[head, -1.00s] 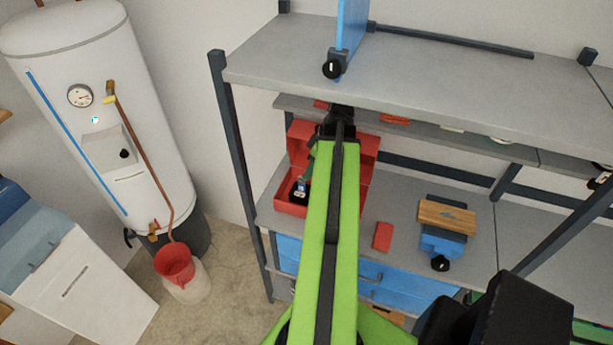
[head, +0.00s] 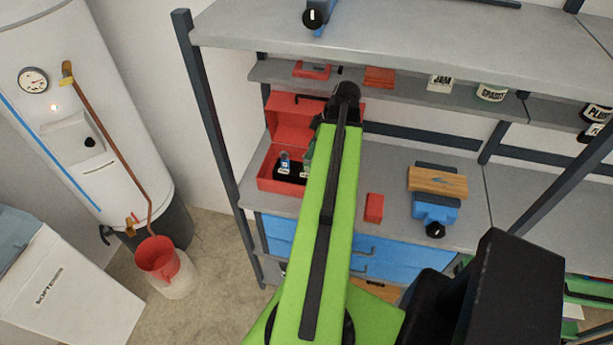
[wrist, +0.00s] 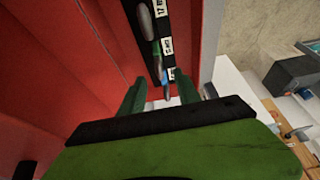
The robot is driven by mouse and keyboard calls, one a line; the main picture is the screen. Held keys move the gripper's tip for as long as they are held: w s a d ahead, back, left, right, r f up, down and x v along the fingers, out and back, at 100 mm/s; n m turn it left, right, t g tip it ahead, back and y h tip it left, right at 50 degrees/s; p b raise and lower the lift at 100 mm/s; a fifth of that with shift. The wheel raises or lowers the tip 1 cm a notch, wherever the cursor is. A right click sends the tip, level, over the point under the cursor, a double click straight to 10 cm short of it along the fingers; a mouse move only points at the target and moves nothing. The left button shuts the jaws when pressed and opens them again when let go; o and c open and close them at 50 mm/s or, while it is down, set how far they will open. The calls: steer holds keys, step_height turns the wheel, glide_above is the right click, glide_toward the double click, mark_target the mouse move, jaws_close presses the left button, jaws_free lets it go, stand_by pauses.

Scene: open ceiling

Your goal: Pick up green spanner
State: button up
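The open red toolbox (head: 262,178) stands on the workbench at the shelf's left end. Inside it is a black holder (wrist: 137,42) with white size labels and several spanners. In the wrist view, a narrow green piece (wrist: 157,50), apparently the green spanner, shows beside the middle label. A grey spanner end (wrist: 145,20) is above it in the picture and a blue spanner (wrist: 168,86) below. My gripper (wrist: 170,95) has its two dark green fingers apart, nothing visibly clamped between them, with the blue spanner nearest the gap. In the head view my arm hides most of the gripper.
The toolbox's red walls run close beside my gripper. A shelf (head: 390,45) hangs above the bench. A red block (head: 374,208) and a blue vise (head: 434,210) with a wooden block are to the right.

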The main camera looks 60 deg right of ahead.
mark_target(303, 162)
steer(key=shift+b+x, duration=0.3)
steer(key=shift+x, duration=0.75)
steer(key=b+x, duration=0.5)
steer(key=shift+f, duration=0.45)
steer(key=shift+r, duration=0.2)
steer(key=shift+c, duration=0.3)
jaws_close()
